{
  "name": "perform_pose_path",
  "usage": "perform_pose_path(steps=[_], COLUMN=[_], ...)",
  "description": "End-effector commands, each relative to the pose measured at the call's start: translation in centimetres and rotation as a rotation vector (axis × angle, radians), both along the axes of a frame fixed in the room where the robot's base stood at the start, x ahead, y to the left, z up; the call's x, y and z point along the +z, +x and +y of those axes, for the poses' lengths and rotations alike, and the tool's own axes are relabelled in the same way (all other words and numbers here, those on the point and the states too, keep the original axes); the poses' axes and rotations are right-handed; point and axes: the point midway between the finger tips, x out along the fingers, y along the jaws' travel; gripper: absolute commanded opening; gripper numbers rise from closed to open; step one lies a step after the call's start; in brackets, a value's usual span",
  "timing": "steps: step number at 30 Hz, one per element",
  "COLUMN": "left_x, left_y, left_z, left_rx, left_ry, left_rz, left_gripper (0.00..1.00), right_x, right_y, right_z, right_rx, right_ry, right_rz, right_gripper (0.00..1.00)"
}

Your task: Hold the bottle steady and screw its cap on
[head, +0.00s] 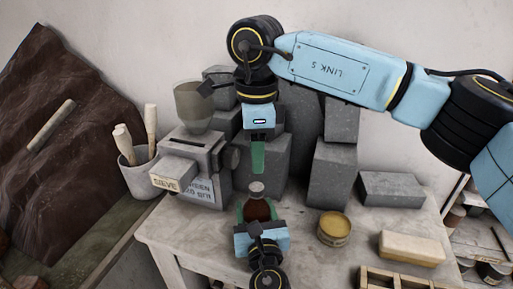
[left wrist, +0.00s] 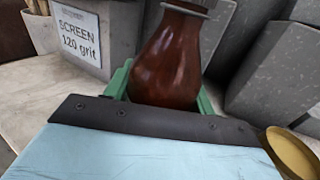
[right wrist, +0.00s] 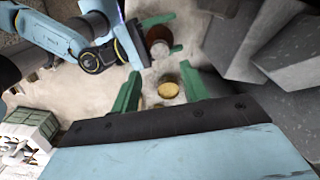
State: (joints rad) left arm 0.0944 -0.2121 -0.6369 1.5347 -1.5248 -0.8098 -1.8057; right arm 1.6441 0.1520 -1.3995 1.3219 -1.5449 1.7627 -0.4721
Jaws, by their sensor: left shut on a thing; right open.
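The brown bottle (head: 257,209) stands upright at the front of the table. My left gripper (head: 257,216) is shut on its body, one green finger on each side; the left wrist view shows the bottle (left wrist: 170,58) between the fingers. A pale grey round piece, seemingly the cap (head: 256,187), is at the bottle's top; it also shows in the right wrist view (right wrist: 160,50). I cannot tell whether it is seated or turned tight. My right gripper (head: 257,157) is above the bottle, pointing down, open and empty. Its fingers are apart in the right wrist view (right wrist: 159,76).
A yellow-topped tin (head: 334,228) stands right of the bottle. A beige block (head: 412,248) and wooden rack (head: 375,280) lie farther right. Grey blocks (head: 335,170) crowd behind. A grey sieve machine (head: 205,160) stands left, with a tool pot (head: 138,178) beyond it.

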Motion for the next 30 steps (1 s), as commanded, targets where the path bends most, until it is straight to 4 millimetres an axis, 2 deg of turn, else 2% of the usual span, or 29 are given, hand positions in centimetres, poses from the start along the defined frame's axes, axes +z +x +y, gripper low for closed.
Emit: perform_pose_path(steps=[16, 21, 29, 30], left_x=[0.0, 0.0, 0.0, 0.0], left_y=[0.0, 0.0, 0.0, 0.0], left_z=[-0.1, -0.1, -0.1, -0.1], left_rx=[-0.001, -0.001, -0.001, -0.001], left_ry=[0.0, 0.0, 0.0, 0.0], left_rz=[0.001, 0.001, 0.001, 0.001], left_gripper=[0.0, 0.0, 0.0, 0.0], right_x=[-7.1, -7.9, -7.9, -7.9], right_y=[0.0, 0.0, 0.0, 0.0], right_z=[0.0, 0.0, 0.0, 0.0], right_rx=[-0.002, -0.002, -0.002, -0.002], right_ry=[0.0, -0.001, 0.0, 0.0], right_rz=[0.002, 0.001, 0.001, 0.001], right_gripper=[0.45, 0.45, 0.45, 0.4])
